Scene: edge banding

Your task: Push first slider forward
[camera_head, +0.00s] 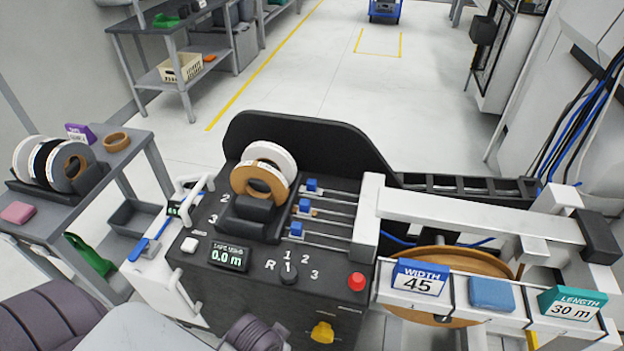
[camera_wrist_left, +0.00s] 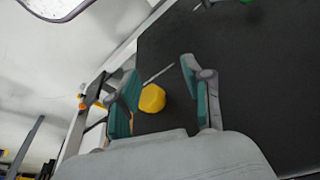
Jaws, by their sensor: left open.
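Three blue sliders sit on parallel rods on the black machine (camera_head: 325,135) in the head view: a far one (camera_head: 312,185), a middle one (camera_head: 305,204) and a near one (camera_head: 296,230). All stand near the left ends of their rods. No label beside them shows which is first. My left gripper (camera_wrist_left: 163,92) is open in the left wrist view. A yellow knob (camera_wrist_left: 152,98) appears between its fingers, and I cannot tell how far off it is. No slider shows there. The left gripper's fingers are out of the head view. My right gripper is not in view.
A white and a brown tape roll (camera_head: 259,182) stand left of the sliders. A white arm (camera_head: 470,215) lies to their right. A red button (camera_head: 356,281), a selector dial (camera_head: 289,273) and the yellow knob (camera_head: 322,332) are nearer me. A side table (camera_head: 110,165) holds more rolls.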

